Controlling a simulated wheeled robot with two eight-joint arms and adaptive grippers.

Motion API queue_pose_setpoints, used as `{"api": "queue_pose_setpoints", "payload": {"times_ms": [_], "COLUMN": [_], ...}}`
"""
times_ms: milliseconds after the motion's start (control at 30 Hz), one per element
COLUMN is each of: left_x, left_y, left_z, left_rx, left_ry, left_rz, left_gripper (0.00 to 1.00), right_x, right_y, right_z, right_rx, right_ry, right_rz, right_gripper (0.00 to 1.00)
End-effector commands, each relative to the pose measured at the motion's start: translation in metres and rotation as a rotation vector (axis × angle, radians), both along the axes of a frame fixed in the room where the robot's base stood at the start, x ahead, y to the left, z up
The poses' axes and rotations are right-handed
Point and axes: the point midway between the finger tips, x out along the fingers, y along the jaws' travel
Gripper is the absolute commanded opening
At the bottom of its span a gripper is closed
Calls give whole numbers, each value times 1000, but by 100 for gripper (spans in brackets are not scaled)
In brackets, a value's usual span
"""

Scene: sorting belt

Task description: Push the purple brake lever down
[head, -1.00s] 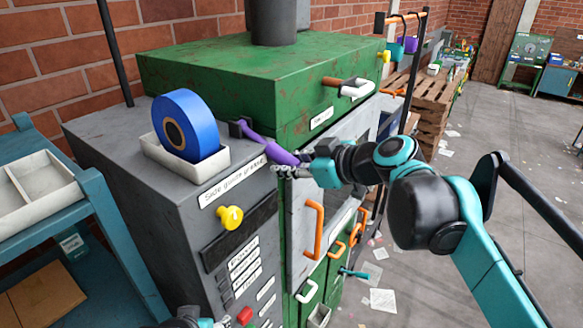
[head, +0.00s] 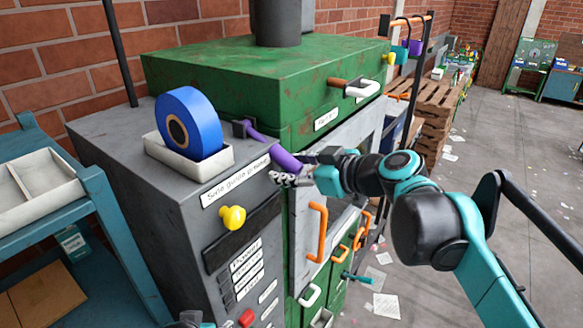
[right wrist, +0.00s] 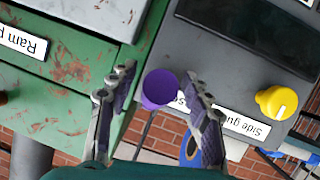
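The purple brake lever (head: 284,158) sticks out from a black mount on the side of the machine, sloping down to the right. In the right wrist view its round purple end (right wrist: 160,88) shows between my two fingers. My right gripper (head: 288,179) is open at the lever's outer end, just below it in the head view. In the right wrist view the fingers of this gripper (right wrist: 158,78) stand on either side of the lever, with a gap on the left and the right finger close. Only a small piece of my left gripper (head: 190,318) shows at the bottom edge.
The grey cabinet (head: 130,160) carries a blue tape roll (head: 188,118) in a white tray and a yellow knob (head: 232,217). The green machine (head: 220,80) has an orange handle (head: 316,232) below my right gripper. A teal shelf (head: 105,225) stands left.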

Motion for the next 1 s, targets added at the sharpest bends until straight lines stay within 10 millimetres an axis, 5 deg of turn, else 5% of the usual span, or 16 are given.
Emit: {"api": "queue_pose_setpoints", "payload": {"times_ms": [233,700,1000], "left_x": [0,0,0], "left_y": [0,0,0], "left_z": [0,0,0], "left_rx": [0,0,0], "left_ry": [0,0,0], "left_rz": [0,0,0], "left_gripper": [58,58,58], "right_x": [-9,-68,-79], "right_y": [-10,-72,-80], "right_z": [5,37,42], "right_rx": [0,1,0], "right_ry": [-1,1,0], "right_rz": [-4,-5,1], "right_gripper": [50,50,50]}}
